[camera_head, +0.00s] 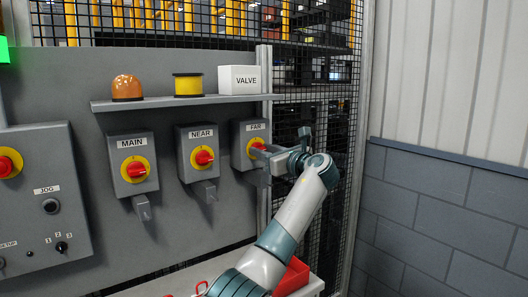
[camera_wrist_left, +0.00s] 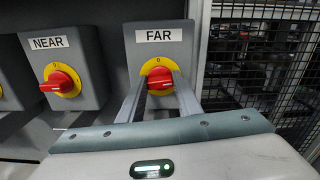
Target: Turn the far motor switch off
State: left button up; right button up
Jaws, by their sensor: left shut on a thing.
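The far motor switch is a grey box labelled FAR (camera_head: 249,140) with a red knob on a yellow plate, at the right end of the row. It also shows in the wrist view, where its red knob (camera_wrist_left: 160,79) sits between my two fingers. My left gripper (camera_head: 268,157) is at the front of this box, shut on the red knob. In the head view the gripper and wrist hide part of the knob, and its exact angle is hard to tell. My right gripper is not in view.
The NEAR switch (camera_head: 202,158) and MAIN switch (camera_head: 135,168) stand left of it, with red handles on yellow plates. A shelf (camera_head: 190,102) above holds an orange lamp, a yellow spool and a VALVE box (camera_head: 238,79). Wire mesh (camera_head: 310,110) is close on the right.

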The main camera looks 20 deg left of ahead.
pick_arm(q)
jog(key=shift+r+n, duration=0.1)
jog(key=shift+n, duration=1)
jog(key=n+b, duration=0.1)
jog(key=n, duration=0.2)
jog(key=shift+a+n, duration=0.1)
jog(key=shift+n, duration=0.2)
jog(key=n+b, duration=0.3)
jog(key=n, duration=0.5)
jog(key=shift+s, duration=0.1)
jog(key=shift+n, duration=0.4)
jog(key=shift+n+b, duration=0.6)
jog(key=shift+n, duration=0.4)
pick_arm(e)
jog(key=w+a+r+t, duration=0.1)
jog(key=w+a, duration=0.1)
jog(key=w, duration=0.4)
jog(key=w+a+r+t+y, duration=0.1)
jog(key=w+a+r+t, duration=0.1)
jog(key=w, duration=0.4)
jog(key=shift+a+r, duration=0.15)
pick_arm(q)
jog(key=o, duration=0.9)
jog(key=shift+c, duration=0.2)
jog(key=shift+o, duration=0.9)
jog(key=shift+a+f, duration=0.15)
jog(key=shift+f, duration=0.05)
